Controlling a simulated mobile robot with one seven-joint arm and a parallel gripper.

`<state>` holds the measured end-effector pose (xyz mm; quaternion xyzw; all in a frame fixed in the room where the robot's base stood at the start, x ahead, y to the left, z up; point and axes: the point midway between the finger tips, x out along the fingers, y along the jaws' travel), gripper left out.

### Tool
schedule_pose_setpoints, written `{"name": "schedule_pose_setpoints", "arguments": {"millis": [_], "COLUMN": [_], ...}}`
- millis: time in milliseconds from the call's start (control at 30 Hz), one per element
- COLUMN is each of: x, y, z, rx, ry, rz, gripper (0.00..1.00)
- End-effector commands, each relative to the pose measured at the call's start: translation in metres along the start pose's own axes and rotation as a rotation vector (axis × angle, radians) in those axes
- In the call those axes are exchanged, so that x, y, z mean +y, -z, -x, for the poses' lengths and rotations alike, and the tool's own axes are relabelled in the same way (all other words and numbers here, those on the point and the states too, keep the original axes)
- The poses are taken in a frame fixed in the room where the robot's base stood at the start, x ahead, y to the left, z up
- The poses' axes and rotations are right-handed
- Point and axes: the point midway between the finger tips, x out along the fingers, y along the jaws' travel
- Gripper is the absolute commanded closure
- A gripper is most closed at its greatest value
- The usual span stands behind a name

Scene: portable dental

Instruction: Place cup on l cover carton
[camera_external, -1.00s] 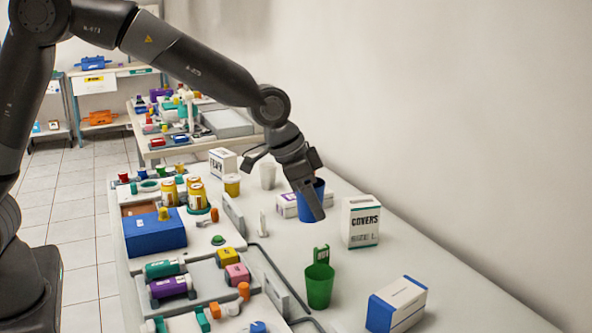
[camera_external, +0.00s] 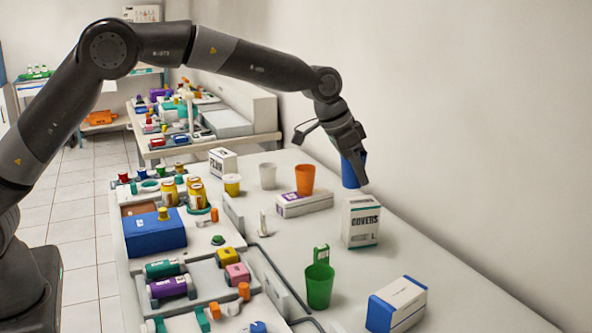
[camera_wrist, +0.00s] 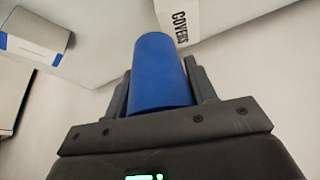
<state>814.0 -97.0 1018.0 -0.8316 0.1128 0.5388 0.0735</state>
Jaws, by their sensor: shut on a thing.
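A blue cup (camera_external: 351,171) is in my gripper (camera_external: 354,166), held in the air behind and just above the covers carton. It also shows in the wrist view as a blue cup (camera_wrist: 160,75) between the two fingers of my gripper (camera_wrist: 160,90). The covers carton (camera_external: 361,222) is a white box with dark "COVERS" lettering, standing upright on the table. A finger hides part of the cup and reaches close to the carton's top; I cannot tell whether they touch. Part of the carton (camera_wrist: 182,20) shows at the top of the wrist view.
An orange cup (camera_external: 305,179) stands by a white and purple box (camera_external: 304,203). A white cup (camera_external: 268,176) stands to its left. A green cup (camera_external: 319,286) and a blue-white box (camera_external: 397,304) are in front. The table's right side is clear.

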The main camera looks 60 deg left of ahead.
Motion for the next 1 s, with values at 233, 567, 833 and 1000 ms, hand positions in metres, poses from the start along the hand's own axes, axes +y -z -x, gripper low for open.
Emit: {"name": "schedule_pose_setpoints", "arguments": {"millis": [233, 567, 833, 1000], "x": [-0.029, -0.030, -0.030, -0.029], "y": [0.002, -0.013, -0.014, -0.015], "z": [-0.021, -0.055, -0.058, -0.061], "rx": [0.001, -0.002, 0.001, 0.000], "ry": [0.000, 0.000, 0.000, 0.000], "rz": [0.000, -0.001, -0.001, -0.001], "gripper": [0.70, 0.70, 0.70, 0.46]}}
